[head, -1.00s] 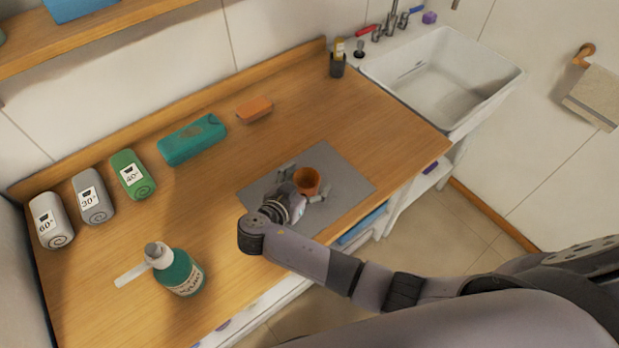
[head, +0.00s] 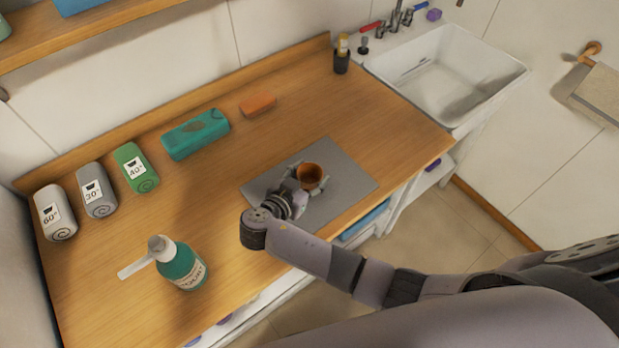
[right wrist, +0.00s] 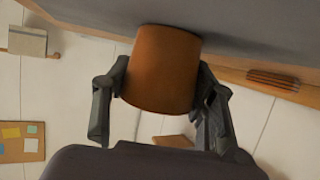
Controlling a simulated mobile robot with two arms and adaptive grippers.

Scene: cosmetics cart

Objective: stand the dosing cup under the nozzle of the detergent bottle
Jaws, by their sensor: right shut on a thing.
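The orange-brown dosing cup (head: 311,177) is upright with its open mouth up, at the grey mat on the counter. My right gripper (head: 302,180) is shut on it, with one finger on each side of its wall. In the right wrist view the cup (right wrist: 162,68) sits between the two fingers (right wrist: 160,90), its end against or very near the grey surface. The teal detergent bottle (head: 183,268) stands at the front left of the counter, its white nozzle (head: 134,268) pointing left. My left gripper is not in view.
The grey mat (head: 345,185) lies on the wooden counter. Three containers marked 60°, 30° and 40° (head: 136,167), a teal case (head: 195,134) and an orange block (head: 258,104) line the back. Bare counter lies between mat and bottle. The sink (head: 445,75) is at right.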

